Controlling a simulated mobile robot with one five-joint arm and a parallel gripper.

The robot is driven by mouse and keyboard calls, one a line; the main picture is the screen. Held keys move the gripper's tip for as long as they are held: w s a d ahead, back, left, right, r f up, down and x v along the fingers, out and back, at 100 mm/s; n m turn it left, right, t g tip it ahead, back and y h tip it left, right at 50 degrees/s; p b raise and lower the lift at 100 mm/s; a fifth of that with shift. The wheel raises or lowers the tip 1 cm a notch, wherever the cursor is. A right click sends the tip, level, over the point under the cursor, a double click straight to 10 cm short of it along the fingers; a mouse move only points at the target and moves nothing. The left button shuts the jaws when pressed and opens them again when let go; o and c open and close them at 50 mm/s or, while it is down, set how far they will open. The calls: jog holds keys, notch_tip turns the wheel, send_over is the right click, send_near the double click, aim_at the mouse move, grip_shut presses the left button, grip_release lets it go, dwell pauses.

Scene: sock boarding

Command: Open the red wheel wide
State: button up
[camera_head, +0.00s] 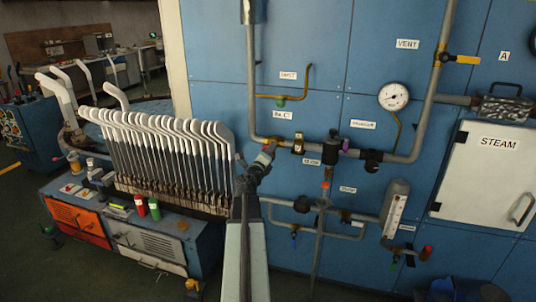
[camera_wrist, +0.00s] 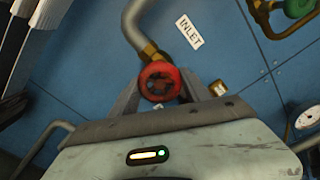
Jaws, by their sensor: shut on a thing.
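The red wheel (camera_wrist: 160,82) sits on a valve at the end of a grey pipe with a brass fitting, near the "INLET" label. In the wrist view my gripper (camera_wrist: 160,93) has one finger on each side of the wheel and is shut on it. In the head view my gripper (camera_head: 256,168) reaches the lower end of the left vertical pipe, and a bit of the red wheel (camera_head: 268,148) shows there. My arm hides most of the wheel in that view.
A blue panel (camera_head: 215,60) carries grey pipes, a round gauge (camera_head: 393,96) and a white "STEAM" door (camera_head: 490,178). A brass fitting sits close to the right of the wheel. A machine with white sock forms (camera_head: 160,150) stands close to the left of my arm.

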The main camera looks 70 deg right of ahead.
jog(key=shift+n, duration=1.5)
jog(key=o, duration=1.4)
jog(key=a, duration=0.7)
jog(key=shift+s+a, duration=0.25)
jog(key=shift+a, duration=0.15)
jog(key=shift+w, duration=0.1)
